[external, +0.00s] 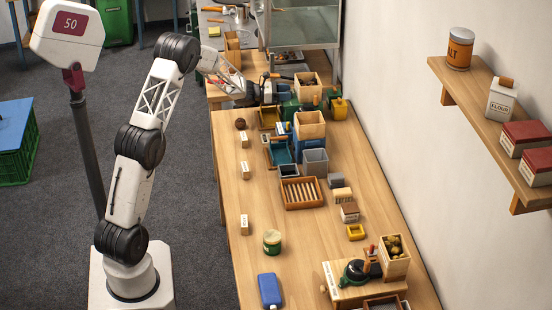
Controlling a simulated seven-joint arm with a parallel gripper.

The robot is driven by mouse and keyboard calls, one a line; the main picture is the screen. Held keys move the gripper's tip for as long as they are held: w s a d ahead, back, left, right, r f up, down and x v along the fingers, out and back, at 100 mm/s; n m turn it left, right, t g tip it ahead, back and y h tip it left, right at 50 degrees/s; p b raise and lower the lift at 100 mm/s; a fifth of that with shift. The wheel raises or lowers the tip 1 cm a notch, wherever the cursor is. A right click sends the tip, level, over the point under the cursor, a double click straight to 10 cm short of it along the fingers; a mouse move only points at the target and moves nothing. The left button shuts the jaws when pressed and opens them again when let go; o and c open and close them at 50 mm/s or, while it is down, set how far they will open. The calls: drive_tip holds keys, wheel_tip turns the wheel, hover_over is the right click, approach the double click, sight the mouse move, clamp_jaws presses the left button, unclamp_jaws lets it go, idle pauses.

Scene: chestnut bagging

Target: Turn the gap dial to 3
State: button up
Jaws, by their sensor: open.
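My gripper (270,88) is at the far part of the long table, just left of a green machine (289,107) with a wooden hopper (308,85) on top. It is small in this view and appears open; I cannot tell whether it touches the machine. A blue machine (309,147) with a similar wooden hopper (310,125) stands just nearer. I cannot make out the gap dial or its setting; it may be hidden by the gripper or too small to see.
A yellow-brown tray (269,117) and teal tray (277,153) sit beside the machines. A grey bin (315,162) and slatted wooden tray (302,193) stand nearer. A wooden box of chestnuts (394,258) is at the front right.

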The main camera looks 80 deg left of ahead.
drive_tip(key=shift+w, duration=0.35)
drive_tip(key=c, duration=0.9)
drive_tip(key=shift+d, duration=0.1)
drive_tip(key=shift+r+n+y, duration=0.1)
drive_tip(key=shift+n+y, duration=0.3)
drive_tip(key=shift+y, duration=0.2)
drive_tip(key=shift+n+y, duration=1)
drive_tip(key=shift+y, duration=0.6)
